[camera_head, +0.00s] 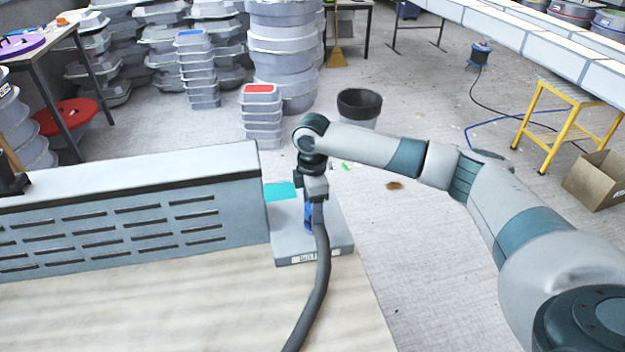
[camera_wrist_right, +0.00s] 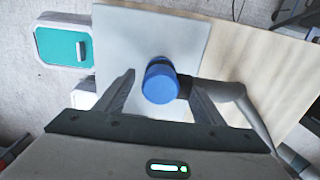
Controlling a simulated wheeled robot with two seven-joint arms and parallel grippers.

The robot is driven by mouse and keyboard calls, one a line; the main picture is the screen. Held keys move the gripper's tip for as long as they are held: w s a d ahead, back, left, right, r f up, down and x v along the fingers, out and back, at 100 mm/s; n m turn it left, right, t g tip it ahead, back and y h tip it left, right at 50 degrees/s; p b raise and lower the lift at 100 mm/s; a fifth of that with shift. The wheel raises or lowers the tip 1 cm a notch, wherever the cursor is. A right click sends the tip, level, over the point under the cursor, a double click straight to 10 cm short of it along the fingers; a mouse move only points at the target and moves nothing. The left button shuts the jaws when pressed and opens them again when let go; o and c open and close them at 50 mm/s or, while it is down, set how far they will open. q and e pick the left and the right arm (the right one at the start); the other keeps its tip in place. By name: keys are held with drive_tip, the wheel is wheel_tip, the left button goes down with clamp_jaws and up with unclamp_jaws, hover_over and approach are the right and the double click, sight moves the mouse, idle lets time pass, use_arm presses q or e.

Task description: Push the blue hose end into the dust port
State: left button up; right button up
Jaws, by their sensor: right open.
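The blue hose end (camera_head: 308,218) is at the top of a dark grey hose (camera_head: 321,268), over a grey block (camera_head: 332,238) at the bench corner. In the right wrist view the blue hose end (camera_wrist_right: 160,84) shows as a round blue cap with a dark collar, and the grey hose (camera_wrist_right: 222,90) runs off to the right. My right gripper (camera_head: 314,194) comes down from above. In the wrist view its fingers (camera_wrist_right: 162,92) stand apart on either side of the blue end; contact cannot be told. I cannot make out a separate dust port. My left gripper is not in view.
A grey vented panel (camera_head: 120,225) stands along the back of the pale wooden bench (camera_head: 190,310), left of the block. A teal-topped box (camera_wrist_right: 62,46) lies beyond the block. Stacked moulds, a dark bin (camera_head: 359,104) and a yellow trestle (camera_head: 560,120) stand on the floor.

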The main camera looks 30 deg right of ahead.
wheel_tip(320, 180, up, 17)
drive_tip(key=b, duration=0.4)
drive_tip(key=shift+f, duration=0.15)
drive_tip(key=shift+s+f, duration=0.1)
drive_tip(key=shift+s, duration=0.1)
idle(0.4)
